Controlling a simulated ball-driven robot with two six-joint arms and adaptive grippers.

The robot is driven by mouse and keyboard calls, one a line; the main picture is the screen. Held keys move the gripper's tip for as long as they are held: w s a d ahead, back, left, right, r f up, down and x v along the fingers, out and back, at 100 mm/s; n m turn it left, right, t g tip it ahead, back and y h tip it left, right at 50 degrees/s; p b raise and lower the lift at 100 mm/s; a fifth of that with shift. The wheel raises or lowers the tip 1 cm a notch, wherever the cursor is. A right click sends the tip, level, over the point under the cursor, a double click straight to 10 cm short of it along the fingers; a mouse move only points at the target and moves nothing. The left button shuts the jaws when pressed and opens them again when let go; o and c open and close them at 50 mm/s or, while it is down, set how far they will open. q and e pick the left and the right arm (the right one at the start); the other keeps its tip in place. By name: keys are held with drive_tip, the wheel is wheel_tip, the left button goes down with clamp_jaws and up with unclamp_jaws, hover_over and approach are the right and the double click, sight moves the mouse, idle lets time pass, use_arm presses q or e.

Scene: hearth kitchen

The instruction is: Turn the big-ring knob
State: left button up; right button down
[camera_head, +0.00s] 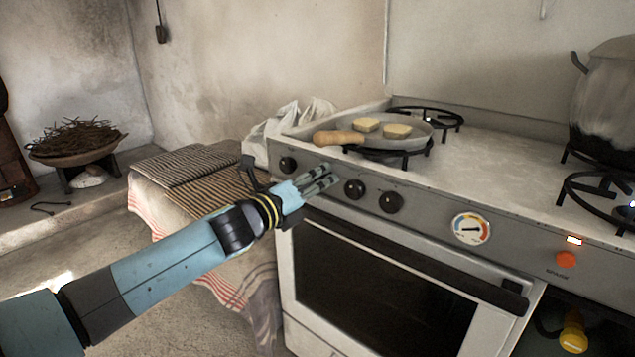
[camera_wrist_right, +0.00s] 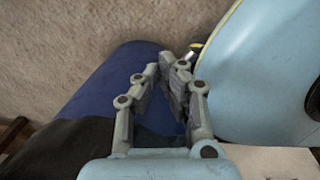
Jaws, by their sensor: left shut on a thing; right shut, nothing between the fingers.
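The stove's front panel carries dark round knobs: one at the far left (camera_head: 287,164) and two right of my gripper, a middle one (camera_head: 355,188) and a right one (camera_head: 391,202). My left gripper (camera_head: 328,177) reaches the panel between the far-left and middle knobs. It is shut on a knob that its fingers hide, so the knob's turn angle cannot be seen. I cannot tell from markings which knob is the big-ring one. My right gripper (camera_wrist_right: 162,72) is shut and empty in the right wrist view, away from the stove.
A pan (camera_head: 350,133) with a wooden handle and two bread slices sits on the left burner. The handle overhangs near my left gripper. A big pot (camera_head: 603,100) stands at right. The oven handle (camera_head: 420,262) runs below the knobs; a gauge (camera_head: 471,229) is right of them.

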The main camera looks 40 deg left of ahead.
use_arm(q)
drive_tip(key=n+p, duration=0.1)
drive_tip(key=n, duration=0.3)
drive_tip(key=n+p, duration=0.1)
drive_tip(key=n, duration=0.1)
drive_tip(key=shift+r+n, duration=0.1)
drive_tip(key=shift+n, duration=0.3)
drive_tip(key=n+p, duration=0.2)
drive_tip(key=n, duration=0.2)
drive_tip(key=shift+n+p, duration=0.8)
drive_tip(key=shift+n, duration=0.6)
use_arm(e)
drive_tip(key=shift+w+r, duration=0.35)
drive_tip(key=shift+r, duration=0.55)
drive_tip(key=shift+w+r, duration=0.3)
drive_tip(key=shift+r, duration=0.65)
drive_tip(key=shift+w+r, duration=0.35)
drive_tip(key=shift+r, duration=0.55)
use_arm(q)
drive_tip(key=o, duration=1.1)
